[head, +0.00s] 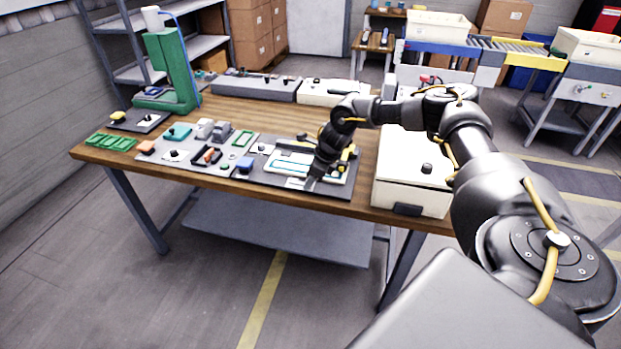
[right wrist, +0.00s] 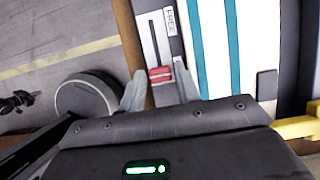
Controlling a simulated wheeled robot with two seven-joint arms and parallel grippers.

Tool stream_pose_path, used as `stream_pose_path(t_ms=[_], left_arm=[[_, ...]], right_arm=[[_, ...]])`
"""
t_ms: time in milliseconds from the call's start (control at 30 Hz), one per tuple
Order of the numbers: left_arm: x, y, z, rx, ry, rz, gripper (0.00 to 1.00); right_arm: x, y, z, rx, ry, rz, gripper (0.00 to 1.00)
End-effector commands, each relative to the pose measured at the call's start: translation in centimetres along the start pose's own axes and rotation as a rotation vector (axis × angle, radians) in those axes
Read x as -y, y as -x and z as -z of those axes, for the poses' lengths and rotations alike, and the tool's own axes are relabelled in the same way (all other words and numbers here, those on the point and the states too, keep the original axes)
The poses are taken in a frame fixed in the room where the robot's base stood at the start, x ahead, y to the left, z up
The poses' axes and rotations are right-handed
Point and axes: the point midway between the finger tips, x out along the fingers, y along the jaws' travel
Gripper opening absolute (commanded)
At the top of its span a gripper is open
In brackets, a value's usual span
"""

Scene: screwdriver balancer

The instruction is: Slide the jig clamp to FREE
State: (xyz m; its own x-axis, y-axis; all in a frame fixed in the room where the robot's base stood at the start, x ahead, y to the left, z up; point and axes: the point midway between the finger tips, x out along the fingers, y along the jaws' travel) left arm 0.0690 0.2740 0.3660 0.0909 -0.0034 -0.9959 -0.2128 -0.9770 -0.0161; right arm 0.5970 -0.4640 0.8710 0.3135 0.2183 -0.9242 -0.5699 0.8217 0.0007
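The jig clamp shows in the right wrist view as a red slider knob (right wrist: 160,74) in a dark slot on a pale plate (right wrist: 146,32). The FREE label (right wrist: 170,20) is beside the slot at its far end, away from the knob. My right gripper (right wrist: 158,80) is open, with one finger on each side of the knob and small gaps visible. In the head view my right gripper (head: 309,184) is low over the front part of the jig board (head: 340,191); it hides the knob there. My left gripper is out of view.
White and blue strips (right wrist: 217,45) lie right of the slot. A white box (head: 410,185) stands right of the board. Small parts on a grey mat (head: 160,163) lie to its left. The table's front edge (head: 260,187) is close to my right gripper.

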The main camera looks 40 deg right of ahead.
Motion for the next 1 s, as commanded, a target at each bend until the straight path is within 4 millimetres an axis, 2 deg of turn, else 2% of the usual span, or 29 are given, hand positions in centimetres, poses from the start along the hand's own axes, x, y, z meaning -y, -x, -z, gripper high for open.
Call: stream_pose_path(t_ms=[267, 533, 767, 933, 1000], left_arm=[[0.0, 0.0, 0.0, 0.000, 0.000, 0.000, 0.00], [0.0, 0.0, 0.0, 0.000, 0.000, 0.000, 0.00], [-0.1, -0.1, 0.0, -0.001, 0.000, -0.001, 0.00], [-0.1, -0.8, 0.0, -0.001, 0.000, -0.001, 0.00], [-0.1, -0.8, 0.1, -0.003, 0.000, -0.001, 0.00]], right_arm=[[0.0, -0.2, 0.0, 0.001, 0.000, 0.001, 0.33], [0.0, -0.2, 0.0, 0.000, 0.000, 0.000, 0.00], [0.0, -0.3, -0.2, 0.001, 0.000, 0.000, 0.00], [0.1, -1.3, -2.4, 0.003, 0.001, 0.002, 0.00], [0.4, -1.3, -2.6, 0.003, -0.013, 0.006, 0.00]])
